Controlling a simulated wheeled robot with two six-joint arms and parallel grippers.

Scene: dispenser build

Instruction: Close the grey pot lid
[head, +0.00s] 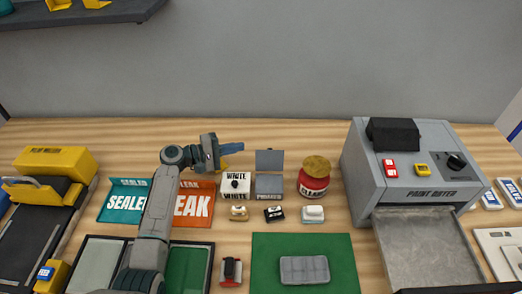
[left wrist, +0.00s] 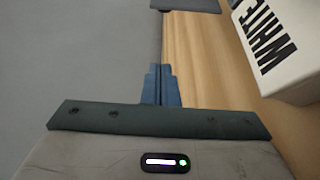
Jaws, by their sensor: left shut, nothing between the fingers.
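The grey pot (head: 269,187) stands near the back of the table, to the right of the white pot (head: 234,186). Its grey lid (head: 270,160) stands open, upright at the back of the pot. My left gripper (head: 233,148) is shut and empty, above and behind the white pot, its blue fingertips pointing right toward the lid and apart from it. The left wrist view shows the shut fingers (left wrist: 161,84), and a dark grey edge (left wrist: 187,4) at the top that may be the lid. My right gripper is not in view.
A red jar (head: 314,185) with a yellowish top stands right of the grey pot. Several small tools (head: 274,213) lie in front of the pots. The paint dryer (head: 405,165) stands at the right. A green mat (head: 265,245) lies in front. A wall (head: 300,70) rises behind.

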